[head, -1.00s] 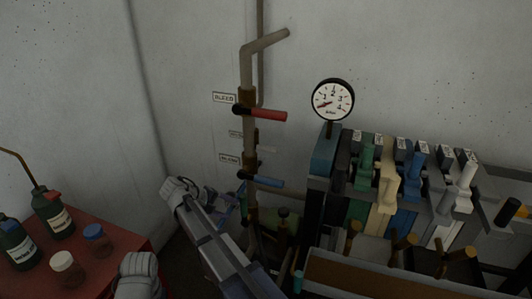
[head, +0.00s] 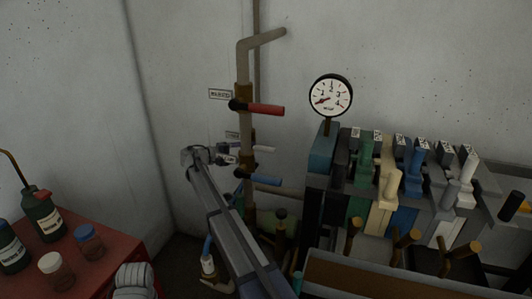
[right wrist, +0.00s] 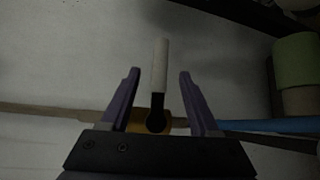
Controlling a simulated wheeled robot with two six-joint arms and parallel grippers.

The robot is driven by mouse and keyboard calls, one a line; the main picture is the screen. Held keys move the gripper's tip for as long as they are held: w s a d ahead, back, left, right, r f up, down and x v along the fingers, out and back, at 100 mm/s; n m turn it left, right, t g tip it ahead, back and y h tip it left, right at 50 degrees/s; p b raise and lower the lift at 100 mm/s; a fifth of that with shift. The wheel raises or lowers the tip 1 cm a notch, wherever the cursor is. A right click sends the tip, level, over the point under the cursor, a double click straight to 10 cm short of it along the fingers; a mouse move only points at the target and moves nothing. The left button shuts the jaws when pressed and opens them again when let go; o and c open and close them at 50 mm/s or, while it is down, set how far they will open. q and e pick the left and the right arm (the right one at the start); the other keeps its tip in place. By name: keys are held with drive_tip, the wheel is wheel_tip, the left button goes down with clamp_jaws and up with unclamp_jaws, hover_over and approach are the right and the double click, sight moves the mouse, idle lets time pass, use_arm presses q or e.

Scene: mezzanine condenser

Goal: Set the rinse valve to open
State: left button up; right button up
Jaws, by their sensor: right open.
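A brass vertical pipe (head: 247,128) in the middle of the head view carries three levers: red on top, a white one (head: 264,149) in the middle, blue (head: 265,181) at the bottom. The small labels beside them are too blurred or covered for me to tell which says rinse. My right gripper (head: 238,156) is at the white lever, its arm coming from below. In the right wrist view the white lever (right wrist: 160,66) stands upright in the picture on a black sleeve and brass body, between the open purple fingers (right wrist: 158,92), apart from both.
The red lever (head: 265,109) is close above my right gripper, the blue one close below. A pressure gauge (head: 331,96) and a rack of coloured handles stand to the right. A red table (head: 110,250) with bottles and jars is at lower left.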

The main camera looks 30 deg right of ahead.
sight(263, 150)
drive_tip(key=shift+s+d+f+b, duration=0.15)
drive_tip(key=shift+d+f, duration=0.05)
drive_tip(key=shift+d, duration=1.1)
drive_tip(key=shift+s+d+f+b, duration=0.1)
drive_tip(key=shift+d+f+b, duration=0.1)
drive_tip(key=shift+d, duration=1.05)
drive_tip(key=shift+s+d+f+b, duration=0.15)
drive_tip(key=shift+d, duration=1.15)
drive_tip(key=shift+c, duration=0.2)
clamp_jaws()
